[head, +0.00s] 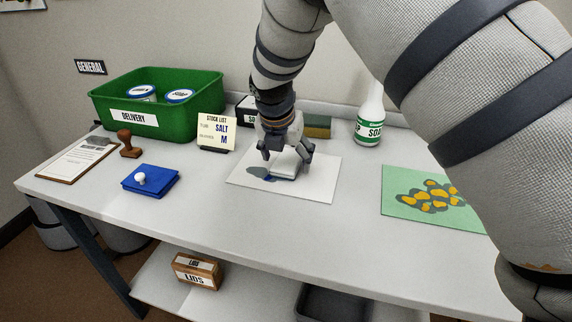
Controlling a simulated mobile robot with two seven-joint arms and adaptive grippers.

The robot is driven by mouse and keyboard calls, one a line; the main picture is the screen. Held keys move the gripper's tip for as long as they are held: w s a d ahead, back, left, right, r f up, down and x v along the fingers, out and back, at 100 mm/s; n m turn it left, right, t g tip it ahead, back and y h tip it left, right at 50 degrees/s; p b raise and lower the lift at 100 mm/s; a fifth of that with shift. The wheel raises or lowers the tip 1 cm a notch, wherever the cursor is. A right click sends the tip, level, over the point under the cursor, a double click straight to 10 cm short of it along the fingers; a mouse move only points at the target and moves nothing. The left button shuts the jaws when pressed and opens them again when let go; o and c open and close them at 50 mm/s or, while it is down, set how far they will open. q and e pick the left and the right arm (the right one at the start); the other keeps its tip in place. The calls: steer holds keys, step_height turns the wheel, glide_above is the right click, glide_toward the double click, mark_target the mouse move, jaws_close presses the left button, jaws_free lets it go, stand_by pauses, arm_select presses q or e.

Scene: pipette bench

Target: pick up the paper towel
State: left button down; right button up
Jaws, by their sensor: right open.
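A small white folded pad, which looks like the paper towel (287,166), lies on a white sheet (318,188) in the middle of the bench. A dark blue-grey patch (258,172) shows on the sheet beside and partly under the pad. My right gripper (286,154) comes down from above. It is open, with its fingers on either side of the pad and very close to it. I cannot tell whether they touch it. My left gripper is not in view.
A green delivery bin (205,105), stock list card (216,132) and soap bottle (370,118) stand along the back. A blue pad with a white knob (150,182), clipboard (78,160) and stamp (127,148) are left; a green mat (400,180) is right. The front middle is clear.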

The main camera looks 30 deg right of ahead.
steer(key=shift+w+d+f, duration=0.1)
steer(key=shift+f, duration=0.35)
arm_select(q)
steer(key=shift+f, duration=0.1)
arm_select(e)
steer(key=shift+r, duration=0.1)
steer(key=c, duration=1.1)
